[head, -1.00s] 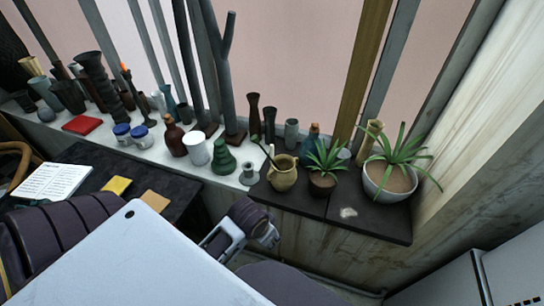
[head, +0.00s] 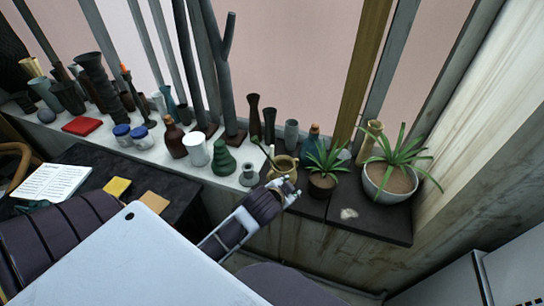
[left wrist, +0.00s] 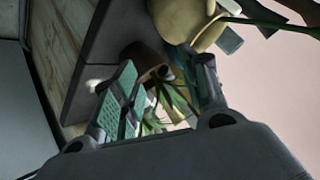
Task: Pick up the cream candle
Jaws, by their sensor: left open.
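A small, low, pale cream lump, which looks like the cream candle (head: 348,213), lies on the dark slab (head: 374,222) in front of the two potted plants. In the left wrist view, a pale spot at the slab's edge (left wrist: 92,85) may be the same candle, partly cut off by a finger. My left gripper (head: 288,187) is open and empty, left of the candle and in front of the yellow jug. In the left wrist view its fingers (left wrist: 165,88) stand apart, with the small plant beyond them. My right gripper is not in view.
The yellow jug (head: 287,166) is partly hidden behind my left gripper. A small potted plant (head: 322,185) and a larger one in a white bowl (head: 388,182) stand behind the candle. Several vases line the sill. The slab's front strip beside the candle is clear.

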